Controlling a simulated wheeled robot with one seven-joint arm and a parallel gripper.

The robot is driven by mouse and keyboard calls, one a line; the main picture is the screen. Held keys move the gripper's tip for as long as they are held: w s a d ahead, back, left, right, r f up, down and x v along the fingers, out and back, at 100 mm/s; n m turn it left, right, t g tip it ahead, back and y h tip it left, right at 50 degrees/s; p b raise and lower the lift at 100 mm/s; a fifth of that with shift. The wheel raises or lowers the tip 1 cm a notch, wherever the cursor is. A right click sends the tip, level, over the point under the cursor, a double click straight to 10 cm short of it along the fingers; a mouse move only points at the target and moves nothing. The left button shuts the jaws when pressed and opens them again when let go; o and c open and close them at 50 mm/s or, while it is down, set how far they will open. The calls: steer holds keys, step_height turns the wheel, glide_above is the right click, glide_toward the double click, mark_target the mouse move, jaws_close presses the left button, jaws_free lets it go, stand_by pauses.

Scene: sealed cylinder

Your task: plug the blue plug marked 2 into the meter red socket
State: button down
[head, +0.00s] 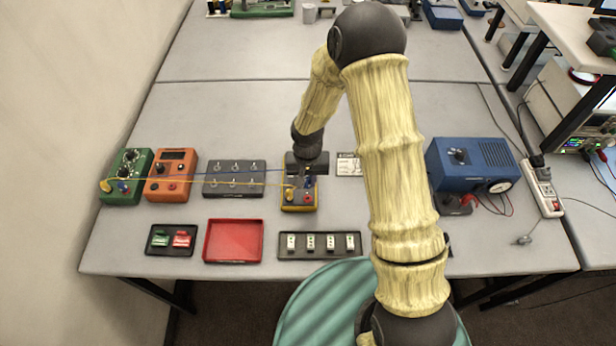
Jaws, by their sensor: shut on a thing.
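The yellow meter (299,208) stands on the table in the middle of the head view. A yellow plug (290,194) sits at its left side, and its red socket (307,198) shows at the right. My gripper (308,175) is over the back of the meter, pointing down, shut on the blue plug (308,182), of which only a little shows just behind the red socket. I cannot tell whether the plug touches the meter, and its mark is too small to read. A blue lead (240,172) runs left from my gripper towards the green box (127,167).
An orange box (172,176) and a dark switch panel (234,186) stand left of the meter. A red tray (233,241), a small dark tray (157,239) and a strip with white modules (318,254) lie in front. A blue box (470,163) stands right.

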mark_target(307, 188)
steer(key=shift+w+f+b, duration=0.15)
steer(key=shift+f+b, duration=0.55)
steer(key=shift+f, duration=0.3)
steer(key=shift+s+a+f+b, duration=0.1)
steer(key=shift+s+f+b, duration=0.1)
steer(key=shift+f+b, duration=0.65)
steer(key=shift+w+f+b, duration=0.1)
steer(key=shift+f+b, duration=0.4)
steer(key=shift+f, duration=0.55)
steer(key=shift+s+b, duration=0.25)
steer(key=shift+b, duration=0.05)
steer(key=shift+f+b, duration=0.35)
steer(key=shift+b, duration=0.05)
stand_by(0.5)
steer(key=c, duration=1.2)
jaws_free()
steer(key=shift+c, duration=0.2)
steer(key=shift+r, duration=0.15)
